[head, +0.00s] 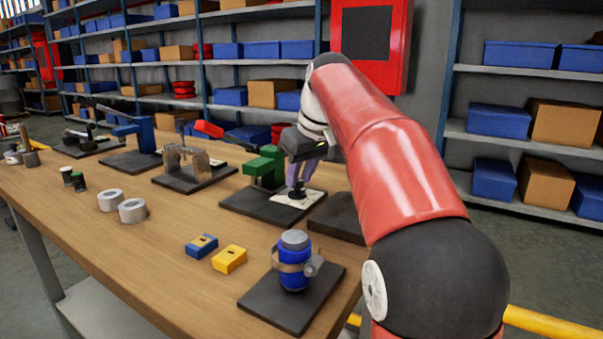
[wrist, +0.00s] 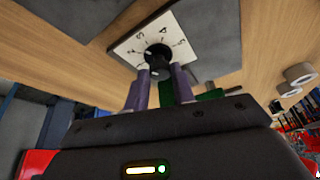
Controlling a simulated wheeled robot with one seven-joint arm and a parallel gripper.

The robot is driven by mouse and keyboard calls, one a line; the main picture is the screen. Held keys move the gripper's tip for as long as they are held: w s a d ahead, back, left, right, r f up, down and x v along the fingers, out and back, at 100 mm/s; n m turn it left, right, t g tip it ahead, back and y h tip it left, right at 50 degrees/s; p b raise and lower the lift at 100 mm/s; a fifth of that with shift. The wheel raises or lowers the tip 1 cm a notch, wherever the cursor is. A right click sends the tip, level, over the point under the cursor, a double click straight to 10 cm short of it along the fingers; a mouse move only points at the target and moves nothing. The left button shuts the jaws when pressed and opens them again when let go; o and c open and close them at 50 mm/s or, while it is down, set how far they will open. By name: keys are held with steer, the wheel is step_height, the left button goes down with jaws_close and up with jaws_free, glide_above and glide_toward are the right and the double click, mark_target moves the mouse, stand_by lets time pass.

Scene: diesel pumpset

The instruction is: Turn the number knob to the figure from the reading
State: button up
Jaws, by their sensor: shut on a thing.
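The number knob (wrist: 157,56) is black and sits on a white dial plate (wrist: 127,48) with figures around it. In the wrist view a few figures show, but they are tilted and small, and I cannot tell which one the knob points at. In the head view the dial plate (head: 311,196) lies on a dark base beside a green device (head: 264,167). My gripper (head: 298,184) has purple fingers and comes down on the knob from above. In the wrist view my gripper (wrist: 161,72) is shut on the knob, and its fingers hide part of it. No reading is legible in either view.
A blue jar-like part (head: 294,262) stands on a dark plate in front. A blue block (head: 201,246) and a yellow block (head: 229,260) lie left of it. Tape rolls (head: 132,211) and other fixtures stand further left. The front left of the wooden table is clear.

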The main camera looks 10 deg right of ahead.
steer(key=m, duration=0.2)
steer(key=m+h, duration=0.1)
steer(key=m, duration=0.1)
steer(key=m+h, duration=0.1)
steer(key=m, duration=0.1)
steer(key=shift+a, duration=0.35)
steer(key=m+h, duration=0.1)
steer(key=m, duration=0.3)
steer(key=m+h, duration=0.1)
steer(key=m, duration=0.1)
steer(key=shift+w+a+h, duration=0.1)
steer(key=shift+a+h, duration=0.15)
steer(key=shift+h, duration=0.05)
steer(key=shift+g, duration=0.3)
steer(key=o, duration=1)
steer(key=shift+r, duration=0.1)
steer(key=v, duration=0.7)
steer(key=shift+r, duration=0.25)
